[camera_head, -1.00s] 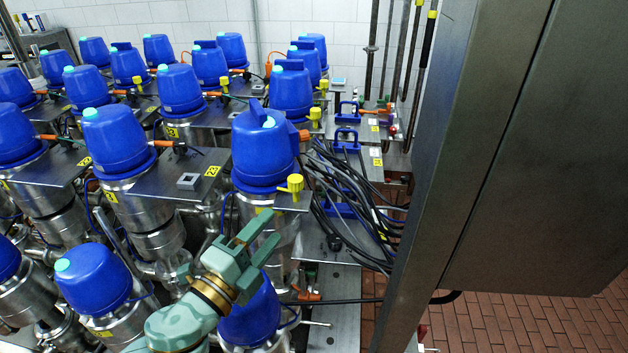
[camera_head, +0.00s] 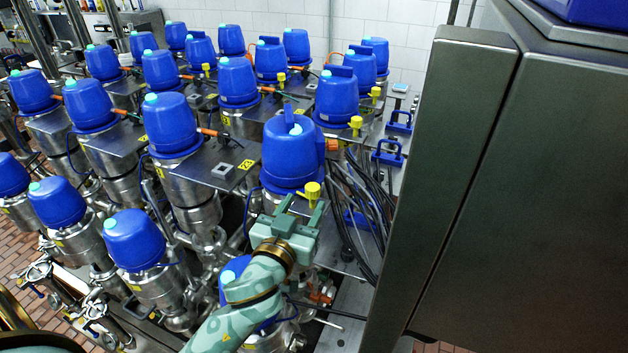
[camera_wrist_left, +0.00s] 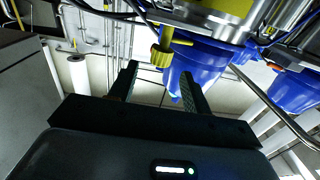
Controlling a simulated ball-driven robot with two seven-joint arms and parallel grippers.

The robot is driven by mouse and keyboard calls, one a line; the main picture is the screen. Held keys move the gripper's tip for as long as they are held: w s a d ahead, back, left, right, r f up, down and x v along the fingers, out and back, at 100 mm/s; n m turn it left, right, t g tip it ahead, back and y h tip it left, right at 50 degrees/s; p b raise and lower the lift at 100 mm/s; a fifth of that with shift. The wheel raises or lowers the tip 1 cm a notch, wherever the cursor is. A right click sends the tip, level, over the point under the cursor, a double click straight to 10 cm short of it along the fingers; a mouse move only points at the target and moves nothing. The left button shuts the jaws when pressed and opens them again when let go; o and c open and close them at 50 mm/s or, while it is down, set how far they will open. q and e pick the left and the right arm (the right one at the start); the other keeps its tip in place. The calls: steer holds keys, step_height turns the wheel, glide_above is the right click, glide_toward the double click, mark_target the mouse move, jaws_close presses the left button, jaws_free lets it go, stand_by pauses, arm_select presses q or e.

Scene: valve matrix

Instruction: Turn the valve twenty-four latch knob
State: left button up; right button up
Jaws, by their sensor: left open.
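A blue-capped valve (camera_head: 290,155) stands at the near right end of a row, with a yellow latch knob (camera_head: 313,190) at its lower right side. I cannot read a number twenty-four on it. My left gripper (camera_head: 300,207) is open just in front of and below this knob, its fingers pointing towards the valve. In the left wrist view, the yellow knob (camera_wrist_left: 161,55) shows just beyond and between the open fingers (camera_wrist_left: 160,82), with the blue cap (camera_wrist_left: 195,62) behind. Nothing is held, and I cannot tell whether a finger touches the knob. My right gripper is out of view.
A large grey cabinet (camera_head: 450,190) fills the right side. Black cables (camera_head: 350,205) hang close to the right of the valve. Several more rows stand behind.

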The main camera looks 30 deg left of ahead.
mark_target(310, 193)
arm_select(q)
steer(key=w, duration=0.4)
steer(key=w+p, duration=0.1)
steer(key=w, duration=0.1)
steer(key=shift+w+a, duration=0.2)
steer(key=shift+a, duration=0.2)
steer(key=c, duration=0.9)
